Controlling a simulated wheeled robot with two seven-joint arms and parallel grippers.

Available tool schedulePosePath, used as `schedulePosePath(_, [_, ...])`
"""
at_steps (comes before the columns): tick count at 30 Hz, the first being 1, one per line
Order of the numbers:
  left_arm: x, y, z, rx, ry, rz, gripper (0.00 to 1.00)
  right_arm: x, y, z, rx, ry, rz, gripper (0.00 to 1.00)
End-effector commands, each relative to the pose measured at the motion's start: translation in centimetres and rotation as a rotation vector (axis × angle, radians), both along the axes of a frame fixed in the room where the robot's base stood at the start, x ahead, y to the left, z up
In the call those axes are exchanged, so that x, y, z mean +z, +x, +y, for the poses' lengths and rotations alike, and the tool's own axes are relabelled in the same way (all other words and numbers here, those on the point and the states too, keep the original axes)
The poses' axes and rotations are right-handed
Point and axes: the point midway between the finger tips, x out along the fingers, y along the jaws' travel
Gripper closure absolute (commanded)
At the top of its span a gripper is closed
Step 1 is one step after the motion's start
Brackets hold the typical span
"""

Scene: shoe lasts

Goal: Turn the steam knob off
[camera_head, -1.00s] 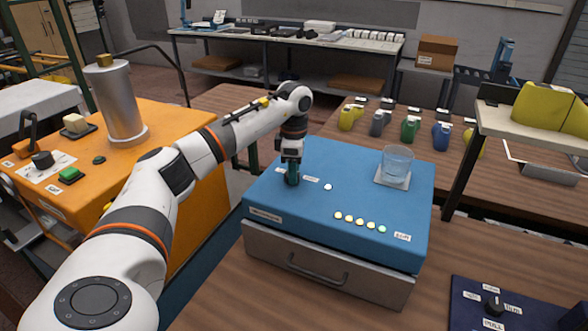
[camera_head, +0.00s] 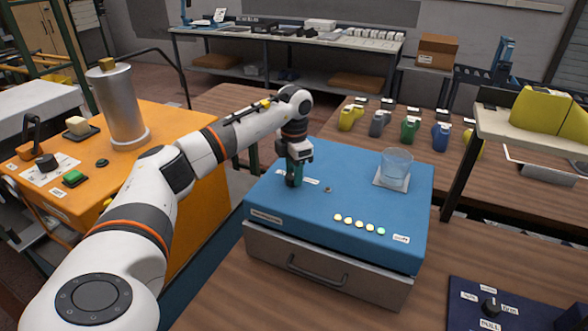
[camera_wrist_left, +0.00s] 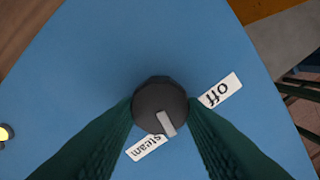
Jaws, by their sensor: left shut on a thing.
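The steam knob (camera_wrist_left: 155,95) is dark grey and round with a pale pointer bar. In the left wrist view it sits between the two green fingers of my left gripper (camera_head: 293,182), which is shut on it. The pointer aims down and slightly right, between the "steam" label (camera_wrist_left: 148,148) and the "off" label (camera_wrist_left: 220,90), closer to "steam". The knob is on the top of the blue box (camera_head: 345,180). In the head view the fingers hide it. My right gripper is out of view.
A small dull lamp (camera_head: 328,189) and a row of lit buttons (camera_head: 360,224) are on the box. An orange machine (camera_head: 140,120) is at left, a dark blue panel (camera_head: 520,310) at lower right.

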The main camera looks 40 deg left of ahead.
Motion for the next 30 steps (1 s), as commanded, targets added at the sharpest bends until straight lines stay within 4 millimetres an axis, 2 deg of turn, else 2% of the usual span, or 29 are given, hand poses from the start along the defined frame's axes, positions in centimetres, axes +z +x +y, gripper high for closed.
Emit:
schedulePosePath(21, [0.2, 0.1, 0.4, 0.675, 0.0, -0.003, 0.86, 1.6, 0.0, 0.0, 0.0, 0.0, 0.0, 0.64])
schedulePosePath(30, [0.2, 0.0, 0.5, 0.889, 0.0, -0.004, 0.86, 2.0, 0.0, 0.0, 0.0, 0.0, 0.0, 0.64])
